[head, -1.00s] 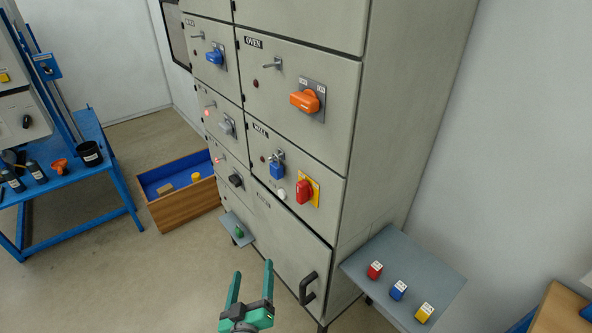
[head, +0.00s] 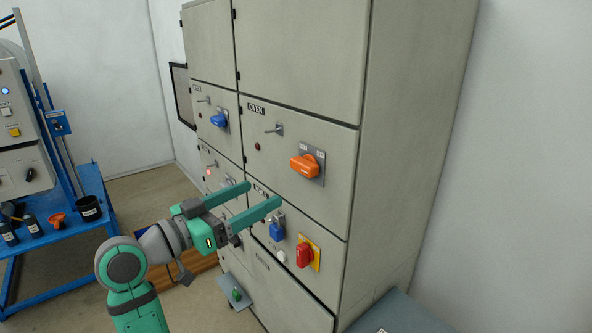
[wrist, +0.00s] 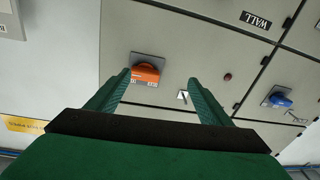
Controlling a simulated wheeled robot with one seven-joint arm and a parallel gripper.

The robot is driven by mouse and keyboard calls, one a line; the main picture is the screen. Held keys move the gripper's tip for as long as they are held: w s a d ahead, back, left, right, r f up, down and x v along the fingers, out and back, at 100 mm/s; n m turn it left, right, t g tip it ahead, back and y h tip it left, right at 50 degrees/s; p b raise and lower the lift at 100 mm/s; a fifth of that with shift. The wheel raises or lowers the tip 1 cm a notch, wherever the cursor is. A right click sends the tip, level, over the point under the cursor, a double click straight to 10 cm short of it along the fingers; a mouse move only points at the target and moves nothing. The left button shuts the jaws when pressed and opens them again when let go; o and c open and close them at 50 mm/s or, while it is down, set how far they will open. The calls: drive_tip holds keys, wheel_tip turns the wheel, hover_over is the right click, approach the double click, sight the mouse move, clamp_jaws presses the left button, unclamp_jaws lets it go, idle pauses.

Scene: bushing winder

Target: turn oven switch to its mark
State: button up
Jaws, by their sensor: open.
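The oven switch is an orange rotary handle (head: 305,166) on a grey plate, on the cabinet door labelled OVEN (head: 256,108). Its handle lies roughly level, and small marks on the plate are too small to read. In the wrist view the orange handle (wrist: 147,72) shows beyond the fingers, close to one fingertip in the picture. My gripper (head: 263,194) is open and empty, in front of the cabinet, left of and below the switch. It looks apart from the switch. The open fingers also show in the wrist view (wrist: 160,84).
A lever handle (head: 275,129) and a dark red lamp (head: 257,146) sit left of the switch. A blue switch (head: 219,119) is on the left door. A grey shelf (head: 400,315) juts out at lower right.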

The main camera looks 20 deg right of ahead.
sight(299, 168)
wheel_tip(299, 168, up, 4)
drive_tip(key=s+m+g, duration=0.2)
drive_tip(key=x, duration=1.1)
drive_tip(key=shift+w+r, duration=0.1)
drive_tip(key=shift+a, duration=0.1)
drive_tip(key=c, duration=1)
drive_tip(key=shift+c, duration=0.2)
